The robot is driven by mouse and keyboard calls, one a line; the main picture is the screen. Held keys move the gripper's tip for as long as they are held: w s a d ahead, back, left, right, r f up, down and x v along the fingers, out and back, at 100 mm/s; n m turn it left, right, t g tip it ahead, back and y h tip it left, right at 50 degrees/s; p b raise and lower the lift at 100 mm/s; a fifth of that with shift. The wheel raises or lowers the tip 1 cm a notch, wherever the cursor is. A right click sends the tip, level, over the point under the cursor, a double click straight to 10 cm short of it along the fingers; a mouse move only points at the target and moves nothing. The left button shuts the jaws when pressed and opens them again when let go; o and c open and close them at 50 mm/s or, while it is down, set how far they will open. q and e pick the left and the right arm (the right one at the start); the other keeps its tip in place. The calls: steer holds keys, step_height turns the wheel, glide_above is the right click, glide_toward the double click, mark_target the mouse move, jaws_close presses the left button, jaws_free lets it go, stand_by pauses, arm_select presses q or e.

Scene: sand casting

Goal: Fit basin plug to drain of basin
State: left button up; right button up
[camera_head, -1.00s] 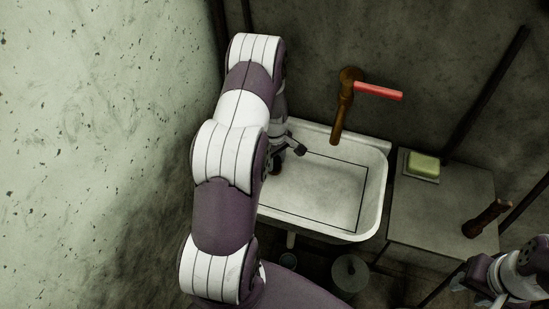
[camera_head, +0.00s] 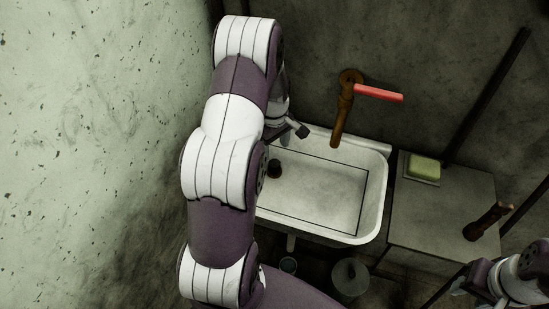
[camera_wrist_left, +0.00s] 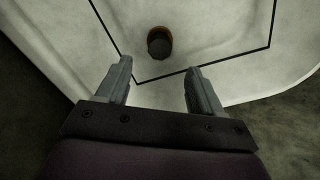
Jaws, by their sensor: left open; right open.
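The basin (camera_head: 377,195) is a white sink against the back wall, with a thin dark rectangular outline on its floor. The plug, a dark cylinder with a brownish side (camera_head: 275,169), stands at the basin's left end; it also shows in the left wrist view (camera_wrist_left: 159,43). The drain is not visible, and I cannot tell whether the plug sits in it. My left gripper (camera_head: 292,134) is above the basin's back left part, open and empty. In the left wrist view its fingers (camera_wrist_left: 158,68) are apart, with the plug beyond them. My right gripper (camera_head: 462,282) is open at the lower right, far from the basin.
A rusty tap (camera_head: 343,115) with a red handle (camera_head: 378,92) rises behind the basin. A round container (camera_head: 350,276) stands below.

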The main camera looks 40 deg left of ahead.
arm_select(q)
step_height(320, 180, up, 4)
steer(key=shift+r, duration=0.1)
stand_by(0.5)
